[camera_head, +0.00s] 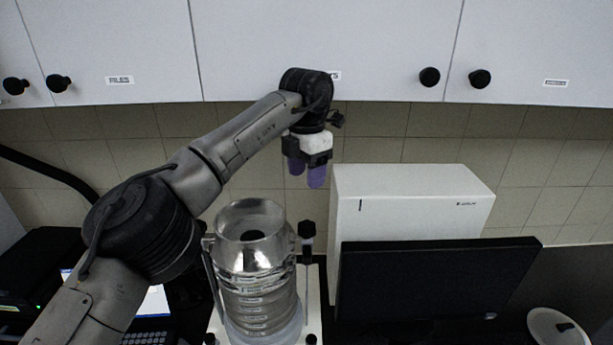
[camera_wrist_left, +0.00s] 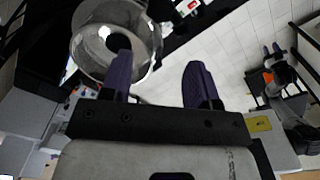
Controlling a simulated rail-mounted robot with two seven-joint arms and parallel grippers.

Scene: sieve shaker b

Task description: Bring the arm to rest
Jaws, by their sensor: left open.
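My left arm comes in from the left in the head view. My left gripper (camera_head: 307,178) hangs fingers down in front of the tiled wall, above and right of the sieve shaker. Its purple fingers are apart with nothing between them in the left wrist view (camera_wrist_left: 160,85). The sieve shaker (camera_head: 257,275) carries a clear and metallic stack, upright between rods. My right gripper is not visible in the head view.
A white box-shaped instrument (camera_head: 410,200) stands right of the shaker, behind a dark monitor (camera_head: 430,285). White wall cabinets (camera_head: 330,45) with black knobs hang close above the gripper. A laptop (camera_head: 150,308) lies at the left. A round white object (camera_head: 555,327) is at the lower right.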

